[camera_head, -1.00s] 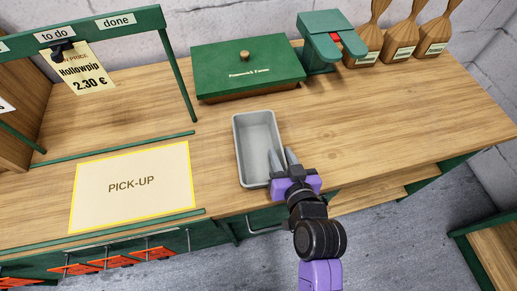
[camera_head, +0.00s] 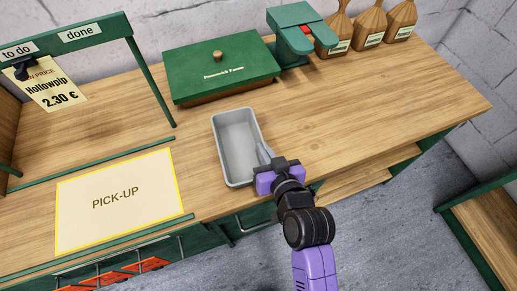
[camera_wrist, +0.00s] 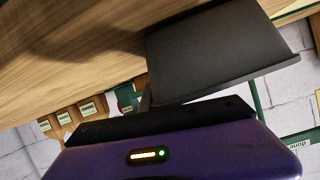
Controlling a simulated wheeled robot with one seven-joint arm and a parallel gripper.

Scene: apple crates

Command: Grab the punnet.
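The punnet is a grey, empty, rectangular open tray (camera_head: 222,150) standing upright on the wooden counter. My gripper (camera_head: 264,151) is at its right long side, near the front corner. In the head view the grey fingers overlap each other and the punnet's right rim, so I cannot tell whether they touch it or how far apart they are.
The counter (camera_head: 330,125) is clear to the right. Left of the punnet lies the PICK-UP mat (camera_head: 117,200). Behind stand a green-lidded box (camera_head: 220,70), a green device (camera_head: 292,35) and several wooden bottle-shaped items (camera_head: 368,33). A green frame (camera_head: 150,75) with a price card stands left.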

